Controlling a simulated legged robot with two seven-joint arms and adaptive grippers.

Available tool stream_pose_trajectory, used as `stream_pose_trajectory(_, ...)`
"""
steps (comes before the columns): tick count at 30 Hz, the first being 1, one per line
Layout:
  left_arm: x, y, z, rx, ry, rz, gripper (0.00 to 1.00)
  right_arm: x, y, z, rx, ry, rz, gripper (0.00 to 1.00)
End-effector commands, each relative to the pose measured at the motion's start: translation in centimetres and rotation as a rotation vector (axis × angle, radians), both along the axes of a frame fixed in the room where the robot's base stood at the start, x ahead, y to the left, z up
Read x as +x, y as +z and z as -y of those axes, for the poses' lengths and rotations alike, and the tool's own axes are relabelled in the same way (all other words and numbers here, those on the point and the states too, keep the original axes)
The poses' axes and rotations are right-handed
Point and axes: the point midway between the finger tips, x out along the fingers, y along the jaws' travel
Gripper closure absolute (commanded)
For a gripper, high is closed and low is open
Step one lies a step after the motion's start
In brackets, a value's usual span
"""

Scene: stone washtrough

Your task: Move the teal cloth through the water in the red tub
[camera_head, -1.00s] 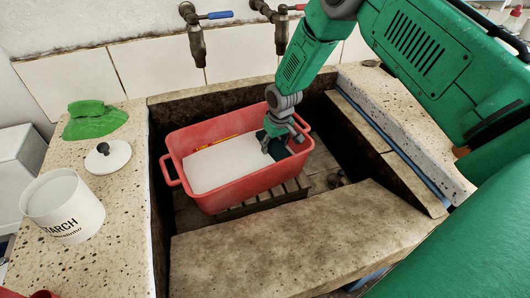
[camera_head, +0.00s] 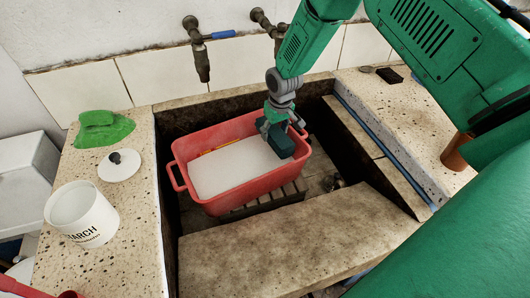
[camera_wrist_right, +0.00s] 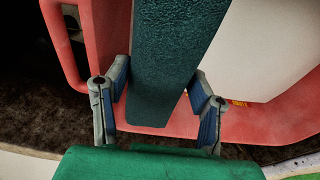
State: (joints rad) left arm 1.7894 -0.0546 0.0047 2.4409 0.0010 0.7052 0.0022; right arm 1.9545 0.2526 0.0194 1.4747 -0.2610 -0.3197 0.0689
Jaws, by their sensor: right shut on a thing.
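The red tub (camera_head: 235,197) stands in the stone trough, with pale, whitish water (camera_head: 235,168) in it. My right gripper (camera_head: 274,122) is over the tub's right end and shut on the teal cloth (camera_head: 282,143). The cloth looks like a dark, flat folded piece. In the right wrist view the cloth (camera_wrist_right: 175,45) runs between the two fingers (camera_wrist_right: 160,92), with the tub's red rim (camera_wrist_right: 65,45) and the pale water (camera_wrist_right: 265,40) beyond. I cannot tell whether the cloth's lower edge touches the water. My left gripper is not in view.
Two taps (camera_head: 200,60) hang from the wall behind the trough. A stone slab (camera_head: 290,245) lies in front of the tub.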

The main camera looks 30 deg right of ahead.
Motion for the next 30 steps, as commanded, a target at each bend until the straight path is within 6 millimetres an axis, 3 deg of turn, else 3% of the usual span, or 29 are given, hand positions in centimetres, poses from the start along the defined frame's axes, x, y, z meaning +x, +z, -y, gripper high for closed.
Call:
stream_pose_trajectory(15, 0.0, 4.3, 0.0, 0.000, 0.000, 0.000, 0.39, 0.0, 5.5, 0.0, 0.000, 0.001, 0.001, 0.83)
stream_pose_trajectory(30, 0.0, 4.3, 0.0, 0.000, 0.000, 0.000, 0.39, 0.0, 5.6, 0.0, 0.000, 0.001, 0.000, 0.83)
